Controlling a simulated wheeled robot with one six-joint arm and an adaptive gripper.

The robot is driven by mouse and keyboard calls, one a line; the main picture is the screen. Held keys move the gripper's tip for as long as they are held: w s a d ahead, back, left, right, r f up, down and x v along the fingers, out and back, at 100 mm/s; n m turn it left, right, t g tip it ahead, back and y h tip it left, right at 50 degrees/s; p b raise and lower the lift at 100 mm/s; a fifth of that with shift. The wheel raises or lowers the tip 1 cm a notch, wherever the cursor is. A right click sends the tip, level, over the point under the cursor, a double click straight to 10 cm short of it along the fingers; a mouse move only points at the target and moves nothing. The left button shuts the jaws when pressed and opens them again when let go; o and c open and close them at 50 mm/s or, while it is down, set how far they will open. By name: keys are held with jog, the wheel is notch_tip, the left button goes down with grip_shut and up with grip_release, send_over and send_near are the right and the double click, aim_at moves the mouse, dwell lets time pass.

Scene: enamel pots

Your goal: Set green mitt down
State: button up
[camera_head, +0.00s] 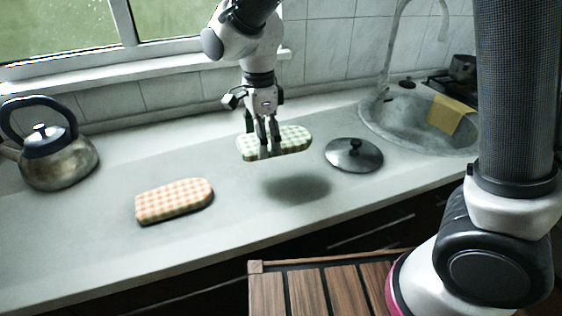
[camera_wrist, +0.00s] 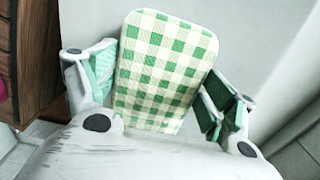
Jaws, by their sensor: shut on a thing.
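The green checked mitt (camera_head: 290,138) hangs in the air above the counter, with its shadow on the surface below it. My gripper (camera_head: 268,148) is shut on the mitt, its fingers pointing down. In the wrist view the green and white mitt (camera_wrist: 165,70) fills the middle, between the two finger pads of my gripper (camera_wrist: 160,95). The mitt's lower end there is hidden behind my gripper's body.
An orange checked mitt (camera_head: 174,200) lies on the counter (camera_head: 100,245) to the left. A dark pot lid (camera_head: 353,155) lies to the right. A kettle (camera_head: 58,160) stands far left. A sink (camera_head: 390,112) with a yellow cloth (camera_head: 450,114) is at right. Counter below the held mitt is clear.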

aim_at(264, 178)
notch_tip(264, 178, down, 9)
jog(key=shift+f, duration=0.15)
dwell(0.4)
jog(key=o, duration=0.9)
jog(key=shift+f, duration=0.1)
